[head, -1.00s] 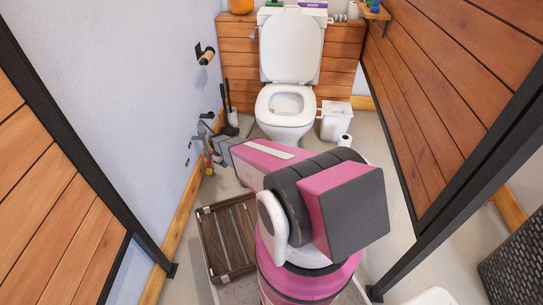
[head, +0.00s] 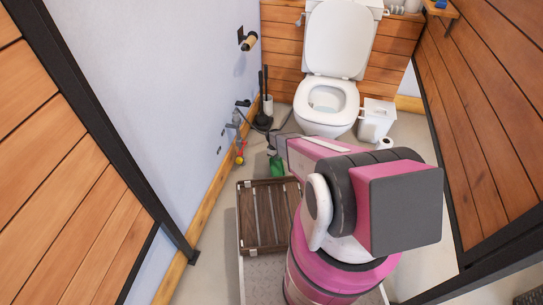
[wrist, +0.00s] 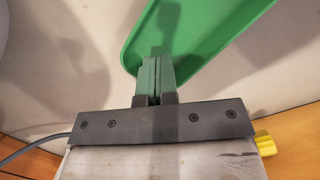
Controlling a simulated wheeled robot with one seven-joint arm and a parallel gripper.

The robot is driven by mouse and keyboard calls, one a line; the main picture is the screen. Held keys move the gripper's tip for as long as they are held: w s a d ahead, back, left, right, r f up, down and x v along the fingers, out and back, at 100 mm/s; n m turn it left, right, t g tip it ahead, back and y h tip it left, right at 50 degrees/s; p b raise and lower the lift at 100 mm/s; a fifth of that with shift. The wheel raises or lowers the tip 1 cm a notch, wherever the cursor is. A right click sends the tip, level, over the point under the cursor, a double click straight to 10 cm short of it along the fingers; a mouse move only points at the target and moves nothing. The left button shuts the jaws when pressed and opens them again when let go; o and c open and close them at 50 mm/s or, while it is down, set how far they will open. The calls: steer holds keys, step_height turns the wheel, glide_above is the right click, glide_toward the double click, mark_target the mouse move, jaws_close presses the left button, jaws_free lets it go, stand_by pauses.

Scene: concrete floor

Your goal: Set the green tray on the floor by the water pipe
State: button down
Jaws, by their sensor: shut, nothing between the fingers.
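The green tray (wrist: 210,35) lies below my gripper in the wrist view, with the gripper's shadow across it. In the head view a small part of the tray (head: 277,167) shows on the floor, and my arm hides the rest. The water pipe (head: 237,130), with a red and yellow end, runs low on the left wall, left of the tray. My gripper (wrist: 157,65) is shut and empty, its fingertips over the tray's near rim. I cannot tell whether they touch it.
A wooden partition (head: 490,130) closes the right side.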

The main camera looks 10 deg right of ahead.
steer(key=s+d, duration=0.3)
steer(key=shift+s+d+f, duration=0.35)
steer(key=shift+d, duration=0.05)
steer(key=shift+f, duration=0.5)
